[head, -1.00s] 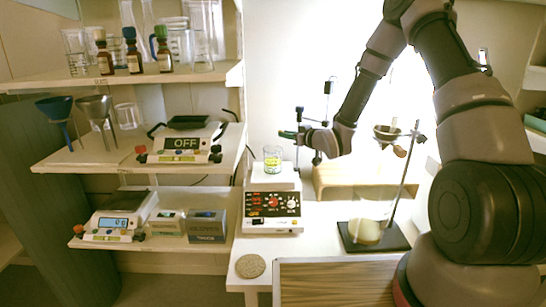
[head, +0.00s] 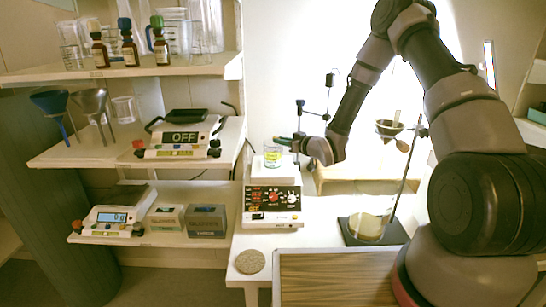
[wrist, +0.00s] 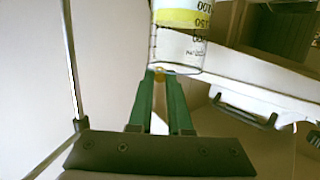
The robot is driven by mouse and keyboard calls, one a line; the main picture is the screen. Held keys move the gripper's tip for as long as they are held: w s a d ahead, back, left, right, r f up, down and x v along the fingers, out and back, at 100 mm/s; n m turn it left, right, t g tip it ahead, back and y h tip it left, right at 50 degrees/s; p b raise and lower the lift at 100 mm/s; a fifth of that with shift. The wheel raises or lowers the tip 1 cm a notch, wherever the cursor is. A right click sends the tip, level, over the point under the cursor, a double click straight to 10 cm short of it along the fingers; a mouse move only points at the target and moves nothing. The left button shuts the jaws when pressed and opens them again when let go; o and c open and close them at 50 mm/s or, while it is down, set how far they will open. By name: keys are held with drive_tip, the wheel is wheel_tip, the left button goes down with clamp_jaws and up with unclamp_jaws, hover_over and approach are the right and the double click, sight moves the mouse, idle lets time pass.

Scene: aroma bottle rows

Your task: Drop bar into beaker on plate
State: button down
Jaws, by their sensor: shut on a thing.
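The beaker (head: 272,157) is clear glass with yellow liquid and stands on the white top plate (head: 290,176) of a stirrer with red and white knobs. It also shows in the wrist view (wrist: 181,42), just beyond my fingertips. My gripper (head: 280,139) is close by the beaker's rim, on its right side in the head view. Its green fingers (wrist: 160,78) are shut on a small yellowish thing at the tips, likely the bar (wrist: 160,73). The bar is mostly hidden by the fingers and cannot be made out in the head view.
A stand with a clamp rod (head: 328,95) is behind my gripper. Shelves with bottles (head: 130,52) and scales (head: 113,217) fill the left. A round cork mat (head: 250,261) lies at the front.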

drive_tip(key=c, duration=0.8)
unclamp_jaws()
drive_tip(key=shift+o, duration=0.2)
wheel_tip(320, 180, up, 10)
